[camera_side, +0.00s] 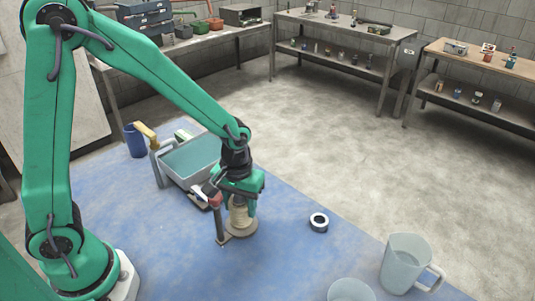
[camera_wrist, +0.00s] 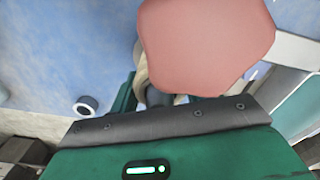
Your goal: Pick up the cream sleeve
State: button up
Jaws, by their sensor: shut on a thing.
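The cream sleeve (camera_side: 241,220) stands upright on the blue work surface, with a wider foot at its base. My gripper (camera_side: 239,201) points down over it and is shut on its upper part. The sleeve's base appears to rest on the surface. In the wrist view only a sliver of the cream sleeve (camera_wrist: 141,68) shows between the jaws. A large reddish shape hides most of it there.
A red-topped post (camera_side: 218,222) stands close at the sleeve's left. A grey bin (camera_side: 187,163) is behind. A dark-and-white ring (camera_side: 319,222) lies to the right, and a clear jug (camera_side: 406,262) stands at front right. Blue surface (camera_side: 285,255) in front is clear.

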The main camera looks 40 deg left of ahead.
jog(key=shift+r, duration=0.1)
notch_tip(320, 180, up, 18)
dwell(0.6)
jog(key=shift+d+f, duration=0.1)
jog(key=shift+f, duration=0.1)
dwell(0.4)
